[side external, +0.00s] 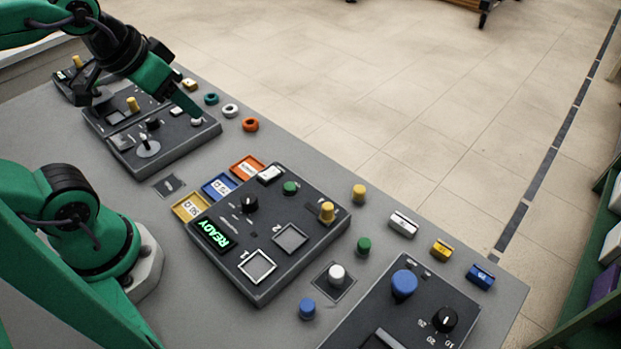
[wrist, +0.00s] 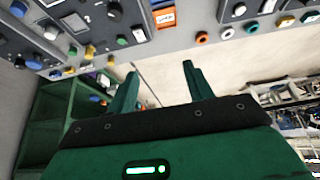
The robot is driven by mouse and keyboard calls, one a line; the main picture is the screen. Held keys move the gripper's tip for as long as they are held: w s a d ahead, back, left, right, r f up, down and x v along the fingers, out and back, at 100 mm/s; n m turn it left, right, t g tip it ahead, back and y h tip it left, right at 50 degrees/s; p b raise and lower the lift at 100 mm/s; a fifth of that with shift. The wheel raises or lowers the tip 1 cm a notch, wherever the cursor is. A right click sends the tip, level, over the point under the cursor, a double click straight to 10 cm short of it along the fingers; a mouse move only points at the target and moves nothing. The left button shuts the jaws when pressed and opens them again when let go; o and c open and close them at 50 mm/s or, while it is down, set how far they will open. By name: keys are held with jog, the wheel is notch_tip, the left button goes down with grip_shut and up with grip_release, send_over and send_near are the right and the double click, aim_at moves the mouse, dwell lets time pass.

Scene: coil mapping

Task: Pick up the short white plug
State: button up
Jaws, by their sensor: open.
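The short white plug (side external: 336,274) stands upright on a dark square pad (side external: 325,288) on the grey table, beside the READY panel. A small pale plug at the upper left of the wrist view (wrist: 51,32) appears to be the same one. My gripper (side external: 192,110) is far from it, at the upper left above the far panel. In the wrist view my gripper (wrist: 160,70) shows two green fingers apart with nothing between them.
A blue plug (side external: 307,307), a green plug (side external: 363,244) and a yellow plug (side external: 358,192) stand near the white plug. The READY panel (side external: 253,279) and a near panel with a blue knob (side external: 404,283) flank it. Small blocks (side external: 403,223) line the table's right edge.

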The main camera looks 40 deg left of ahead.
jog(key=shift+w+d, duration=0.1)
jog(key=m+g, duration=0.6)
jog(key=m, duration=1.5)
send_over(336, 270)
jog(key=f, duration=1.6)
jog(key=shift+w+a, duration=0.15)
jog(key=shift+a, duration=0.1)
jog(key=shift+d+f, duration=0.25)
jog(key=shift+f, duration=0.05)
jog(key=shift+f, duration=0.1)
jog(key=shift+f, duration=1.2)
jog(key=shift+f, duration=0.1)
